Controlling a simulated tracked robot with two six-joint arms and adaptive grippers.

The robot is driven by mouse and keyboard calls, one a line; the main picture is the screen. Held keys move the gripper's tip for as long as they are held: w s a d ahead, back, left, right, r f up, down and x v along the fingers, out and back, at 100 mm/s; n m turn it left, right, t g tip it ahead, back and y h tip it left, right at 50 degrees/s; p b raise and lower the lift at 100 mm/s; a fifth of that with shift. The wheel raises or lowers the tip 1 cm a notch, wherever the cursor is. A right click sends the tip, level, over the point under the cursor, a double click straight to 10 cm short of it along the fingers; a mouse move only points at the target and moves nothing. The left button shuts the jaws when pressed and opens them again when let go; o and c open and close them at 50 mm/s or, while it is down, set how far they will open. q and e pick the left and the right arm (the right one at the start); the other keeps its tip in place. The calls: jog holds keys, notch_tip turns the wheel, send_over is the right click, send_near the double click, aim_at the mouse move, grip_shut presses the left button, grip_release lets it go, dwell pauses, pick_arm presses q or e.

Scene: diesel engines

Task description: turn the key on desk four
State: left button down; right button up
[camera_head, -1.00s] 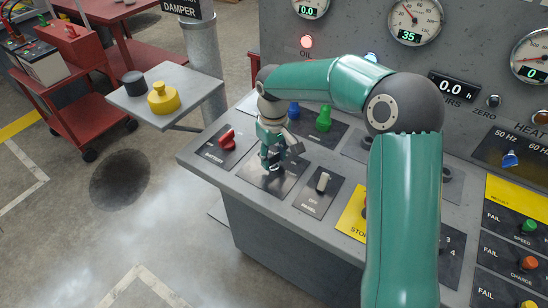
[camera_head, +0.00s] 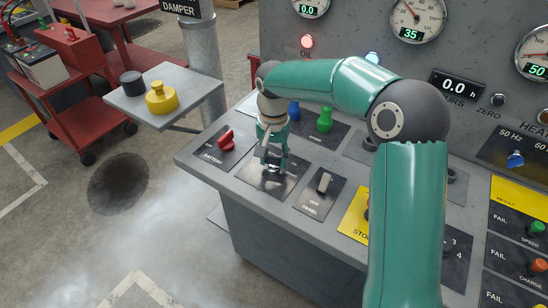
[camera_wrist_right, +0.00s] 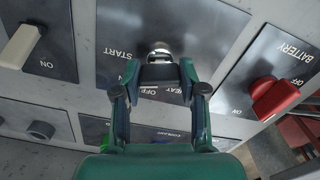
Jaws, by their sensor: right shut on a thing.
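The key (camera_wrist_right: 160,70) shows in the right wrist view as a dark grip in front of a round silver lock (camera_wrist_right: 160,48). It sits on a dark plate (camera_wrist_right: 205,28) marked START, HEAT and OFF. My right gripper (camera_wrist_right: 159,80) is shut on the key, with one finger on either side of it. In the head view my right gripper (camera_head: 272,166) points down at this plate (camera_head: 262,184) on the sloping desk, and the fingers mostly hide the key. My left gripper is in neither view.
A red battery switch (camera_head: 226,139) is left of the plate and a pale panel switch (camera_head: 323,183) right of it. Blue (camera_head: 294,111) and green (camera_head: 324,120) knobs stand behind. A side shelf (camera_head: 195,92) holds a yellow weight-like object (camera_head: 160,99).

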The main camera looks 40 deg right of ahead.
jog(key=shift+m, duration=0.6)
jog(key=o, duration=1.1)
jog(key=shift+o, duration=0.2)
notch_tip(320, 180, up, 12)
jog(key=shift+f, duration=0.1)
